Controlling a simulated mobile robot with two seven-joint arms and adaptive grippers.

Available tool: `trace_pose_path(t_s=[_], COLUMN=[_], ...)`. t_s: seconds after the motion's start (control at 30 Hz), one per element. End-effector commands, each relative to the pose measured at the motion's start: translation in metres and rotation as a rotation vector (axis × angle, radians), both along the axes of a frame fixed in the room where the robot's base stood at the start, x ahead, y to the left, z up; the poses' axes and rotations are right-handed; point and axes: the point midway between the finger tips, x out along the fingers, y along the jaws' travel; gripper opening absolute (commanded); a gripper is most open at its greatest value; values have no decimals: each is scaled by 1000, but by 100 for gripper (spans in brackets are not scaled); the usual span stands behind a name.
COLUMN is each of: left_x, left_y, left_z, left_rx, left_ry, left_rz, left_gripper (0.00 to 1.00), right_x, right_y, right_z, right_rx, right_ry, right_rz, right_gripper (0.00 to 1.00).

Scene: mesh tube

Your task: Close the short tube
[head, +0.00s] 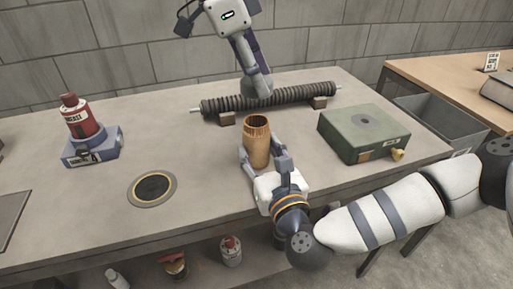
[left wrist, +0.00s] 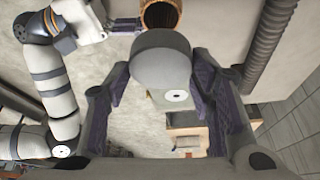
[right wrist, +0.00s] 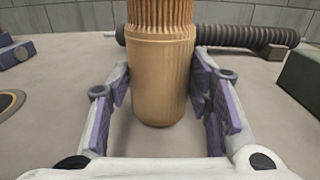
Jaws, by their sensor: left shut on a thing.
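The short tube (head: 257,142) is a ribbed, tan-brown cylinder, upright near the front of the table, with its dark open mouth facing up. My right gripper (head: 264,155) has a finger on each side of it. In the right wrist view the pads meet the sides of the short tube (right wrist: 160,80); whether its base touches the table is unclear. My left gripper (head: 257,92) is above and behind the tube. It is shut on a round grey cap (left wrist: 160,66), seen between its fingers in the left wrist view. The tube's open mouth (left wrist: 160,14) shows beyond the cap.
A long dark corrugated tube (head: 285,98) lies on two blocks behind. A green box (head: 363,132) stands right, a red bottle (head: 80,118) on a blue block (head: 92,147) left. A round dark inset (head: 152,188) is in the tabletop. Bare table lies between inset and short tube.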

Motion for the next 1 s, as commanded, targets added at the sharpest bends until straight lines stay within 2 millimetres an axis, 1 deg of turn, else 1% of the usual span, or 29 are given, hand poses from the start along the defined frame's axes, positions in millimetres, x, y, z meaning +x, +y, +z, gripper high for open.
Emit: trace_pose_path(t_s=[0.13,0.33,0.47,1.0], left_x=[0,0,0,0], left_y=[0,1,1,1], left_z=[-3,-34,-48,-50], left_rx=[0,-5,-8,-9], left_ry=[1,5,5,4], left_rz=[0,-1,0,0], left_gripper=[36,36,36,36], right_x=[0,0,0,0], right_y=[0,0,0,0], right_z=[0,0,0,-1], right_rx=[0,0,0,0], right_ry=[1,0,1,1], right_rz=[0,0,0,0], right_gripper=[0,0,0,0])
